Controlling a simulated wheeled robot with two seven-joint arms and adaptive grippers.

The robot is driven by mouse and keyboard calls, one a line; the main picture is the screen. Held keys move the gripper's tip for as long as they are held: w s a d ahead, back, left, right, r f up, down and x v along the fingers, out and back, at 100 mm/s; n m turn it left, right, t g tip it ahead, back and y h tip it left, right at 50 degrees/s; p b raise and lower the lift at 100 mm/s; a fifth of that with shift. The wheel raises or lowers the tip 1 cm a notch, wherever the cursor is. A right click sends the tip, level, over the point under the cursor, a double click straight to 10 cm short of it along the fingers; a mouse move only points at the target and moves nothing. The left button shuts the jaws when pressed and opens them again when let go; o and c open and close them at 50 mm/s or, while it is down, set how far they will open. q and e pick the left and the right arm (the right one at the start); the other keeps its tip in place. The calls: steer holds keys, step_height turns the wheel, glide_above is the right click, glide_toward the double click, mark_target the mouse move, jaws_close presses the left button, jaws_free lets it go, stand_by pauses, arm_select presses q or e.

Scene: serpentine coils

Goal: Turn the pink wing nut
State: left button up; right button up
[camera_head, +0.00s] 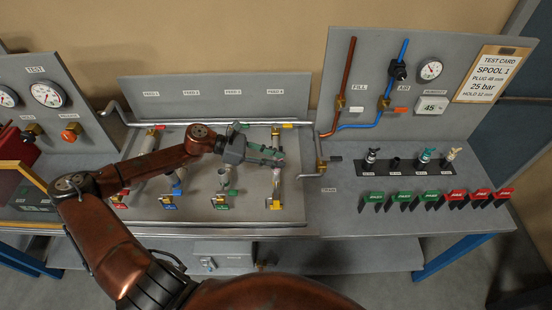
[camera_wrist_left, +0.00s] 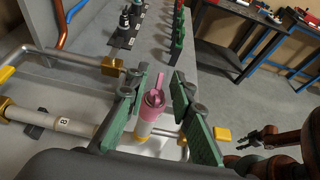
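The pink wing nut (camera_wrist_left: 154,98) has an upright flat wing and sits on top of a fitting with a pale body and a yellow base. In the head view it is a small pink spot (camera_head: 277,171) at the right end of the coil panel. My left gripper (camera_head: 279,158) is over it. In the left wrist view the green-padded fingers of my left gripper (camera_wrist_left: 160,105) stand on both sides of the wing nut, open, with gaps. My right gripper (camera_wrist_left: 250,140) shows small at the right of the wrist view, fingers apart and empty.
A pipe marked 8 (camera_wrist_left: 60,122) lies beside the fitting, with brass blocks nearby. Other valves with coloured tags stand along the panel (camera_head: 250,222). To the right are a rack of plugs (camera_head: 405,168) and green and red clips (camera_head: 440,198).

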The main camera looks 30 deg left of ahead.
arm_select(q)
steer(key=shift+c, duration=0.4)
jaws_close()
steer(key=shift+f, duration=0.1)
